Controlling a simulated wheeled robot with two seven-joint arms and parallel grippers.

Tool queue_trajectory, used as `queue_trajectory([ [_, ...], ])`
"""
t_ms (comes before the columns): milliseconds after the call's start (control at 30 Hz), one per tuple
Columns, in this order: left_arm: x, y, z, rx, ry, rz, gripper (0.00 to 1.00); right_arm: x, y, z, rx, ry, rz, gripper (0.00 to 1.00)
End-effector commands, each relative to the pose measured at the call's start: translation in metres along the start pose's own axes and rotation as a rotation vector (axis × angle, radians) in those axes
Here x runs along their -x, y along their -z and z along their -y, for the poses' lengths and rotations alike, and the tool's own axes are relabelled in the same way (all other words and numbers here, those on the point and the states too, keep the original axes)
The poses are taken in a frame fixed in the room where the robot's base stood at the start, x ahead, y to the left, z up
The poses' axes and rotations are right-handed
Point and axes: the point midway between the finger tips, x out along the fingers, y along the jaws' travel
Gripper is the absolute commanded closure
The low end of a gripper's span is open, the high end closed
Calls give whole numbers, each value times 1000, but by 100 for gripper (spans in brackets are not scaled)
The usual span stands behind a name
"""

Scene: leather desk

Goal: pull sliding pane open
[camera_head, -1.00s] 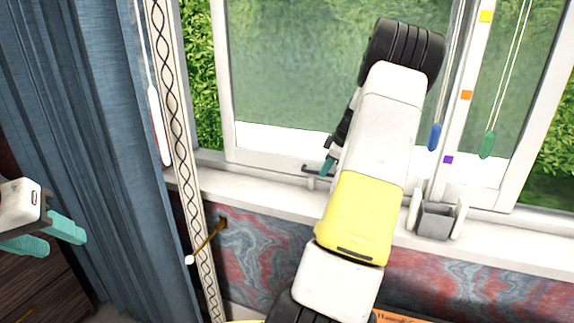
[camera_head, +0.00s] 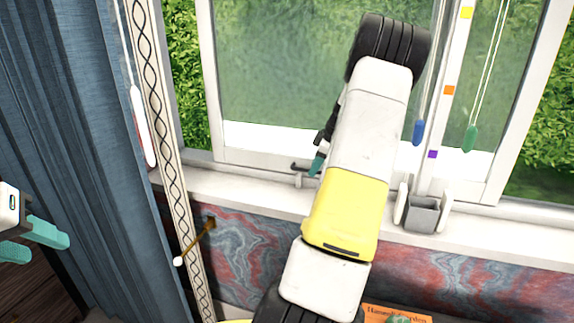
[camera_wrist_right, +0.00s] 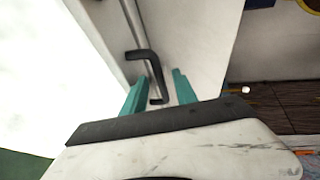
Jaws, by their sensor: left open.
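The white-framed sliding pane (camera_head: 216,90) stands behind my right arm in the head view. A strip of clear hedge shows left of its upright edge. A small dark hooked handle (camera_head: 298,165) sits low at the sill, and it also shows as a black bracket in the right wrist view (camera_wrist_right: 143,54). My right gripper (camera_head: 317,162) is beside the handle. In the right wrist view its teal fingers (camera_wrist_right: 158,92) are apart, with the handle's lower end between their tips; contact cannot be told. My left gripper (camera_head: 38,242) is open and empty at the left edge, away from the window.
A blue curtain (camera_head: 75,150) and a patterned strip (camera_head: 166,140) stand left of the window. A white-tipped rod (camera_head: 195,243) juts out below the sill. Cords with blue (camera_head: 418,132) and green (camera_head: 470,138) pulls hang right of my arm, above a grey bracket (camera_head: 424,212).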

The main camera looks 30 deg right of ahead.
Motion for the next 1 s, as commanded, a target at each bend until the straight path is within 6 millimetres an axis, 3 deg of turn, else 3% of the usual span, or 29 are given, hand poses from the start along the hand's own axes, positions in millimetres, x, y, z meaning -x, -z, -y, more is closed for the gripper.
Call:
queue_trajectory([
  [400, 0, 0, 0, 0, 0, 0, 58, 64, -1, -1, -1, -3, 1, 66],
  [1000, 0, 0, 0, 0, 0, 0, 58, 72, -1, 0, -1, 0, 1, 66],
])
